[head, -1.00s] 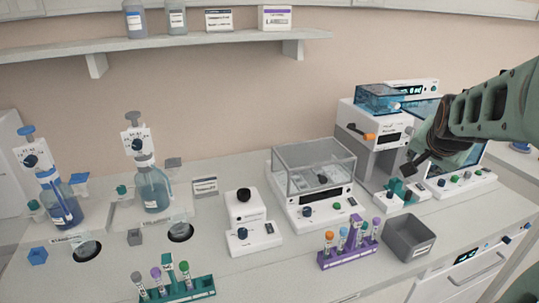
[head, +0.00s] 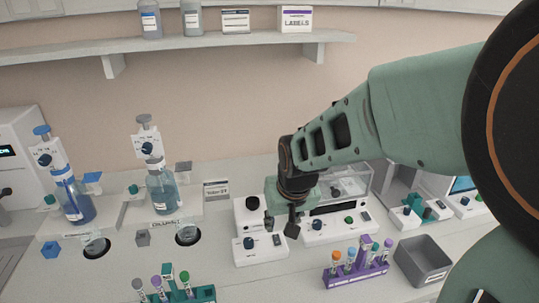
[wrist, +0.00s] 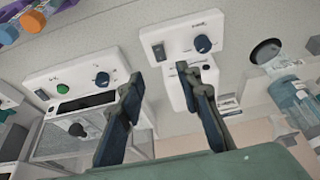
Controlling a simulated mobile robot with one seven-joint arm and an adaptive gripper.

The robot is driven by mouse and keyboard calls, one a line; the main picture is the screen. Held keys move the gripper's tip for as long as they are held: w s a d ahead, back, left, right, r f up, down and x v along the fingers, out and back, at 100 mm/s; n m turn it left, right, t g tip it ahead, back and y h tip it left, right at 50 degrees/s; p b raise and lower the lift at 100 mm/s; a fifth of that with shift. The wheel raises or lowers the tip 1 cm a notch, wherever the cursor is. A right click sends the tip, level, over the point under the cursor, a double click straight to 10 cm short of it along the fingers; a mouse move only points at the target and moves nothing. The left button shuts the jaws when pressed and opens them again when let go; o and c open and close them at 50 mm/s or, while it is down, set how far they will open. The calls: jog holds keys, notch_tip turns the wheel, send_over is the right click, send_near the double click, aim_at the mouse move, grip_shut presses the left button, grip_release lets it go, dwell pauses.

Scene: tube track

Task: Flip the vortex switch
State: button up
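The vortex mixer (head: 250,246) is a small white unit with a black cup on top and a blue knob on its low front panel. A dark rocker switch (head: 277,240) sits right of the knob, and it also shows in the wrist view (wrist: 158,51). I cannot tell which way the rocker is tipped. My gripper (head: 280,226) points down above the right side of the mixer. Its two fingers are apart with nothing between them, as the wrist view (wrist: 160,76) also shows. The fingertips appear close to the panel; I see no clear contact.
A balance with a clear cover (head: 350,184) stands just right of the mixer, partly behind my arm. A purple tube rack (head: 357,270) and grey bin (head: 422,260) stand front right. A green rack (head: 190,296) is front left. Bottle dispensers (head: 160,190) stand left.

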aim_at(276, 238)
jog(key=b+x, duration=0.1)
jog(key=x, duration=0.8)
jog(key=shift+w+a+f+b, duration=0.1)
jog(key=shift+w+f+b, duration=0.05)
jog(key=shift+f+b, duration=0.2)
grip_shut()
